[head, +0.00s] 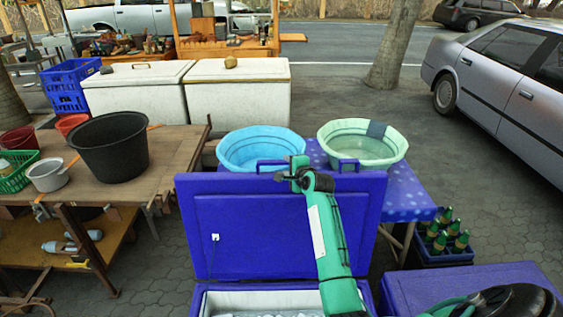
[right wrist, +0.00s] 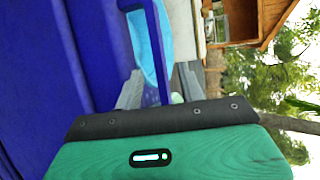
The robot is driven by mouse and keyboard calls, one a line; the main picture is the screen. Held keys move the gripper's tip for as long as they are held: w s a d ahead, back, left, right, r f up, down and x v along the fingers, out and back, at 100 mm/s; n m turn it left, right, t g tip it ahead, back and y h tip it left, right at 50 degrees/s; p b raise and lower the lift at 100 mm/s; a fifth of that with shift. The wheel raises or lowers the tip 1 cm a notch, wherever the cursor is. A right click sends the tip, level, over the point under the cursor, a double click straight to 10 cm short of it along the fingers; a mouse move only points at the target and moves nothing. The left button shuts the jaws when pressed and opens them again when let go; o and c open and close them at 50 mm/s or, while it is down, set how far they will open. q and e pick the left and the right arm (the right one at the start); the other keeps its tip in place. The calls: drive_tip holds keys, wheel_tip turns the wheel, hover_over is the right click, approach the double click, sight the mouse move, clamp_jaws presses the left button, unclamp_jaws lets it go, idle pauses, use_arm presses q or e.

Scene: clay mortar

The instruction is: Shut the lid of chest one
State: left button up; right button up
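A blue chest (head: 195,301) stands open at the bottom centre of the head view, with a pale inner rim and whitish contents. Its blue lid (head: 250,235) stands raised, inner face towards me, with two handles on its top edge. My right gripper (head: 285,177) is at the lid's top edge, near the left handle (head: 272,163). In the right wrist view the lid (right wrist: 50,70) fills the left, and a blue handle (right wrist: 153,50) stands beyond the gripper's body. My left gripper is out of view.
A second blue chest (head: 470,283) is shut at bottom right. A blue basin (head: 258,150) and a green basin (head: 362,145) sit on a table behind the lid. A wooden table (head: 175,150) with a black tub (head: 110,145) stands at left. A bottle crate (head: 445,255) is at right.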

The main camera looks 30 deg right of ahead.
sight(283, 163)
drive_tip(key=shift+x, duration=2.8)
clamp_jaws()
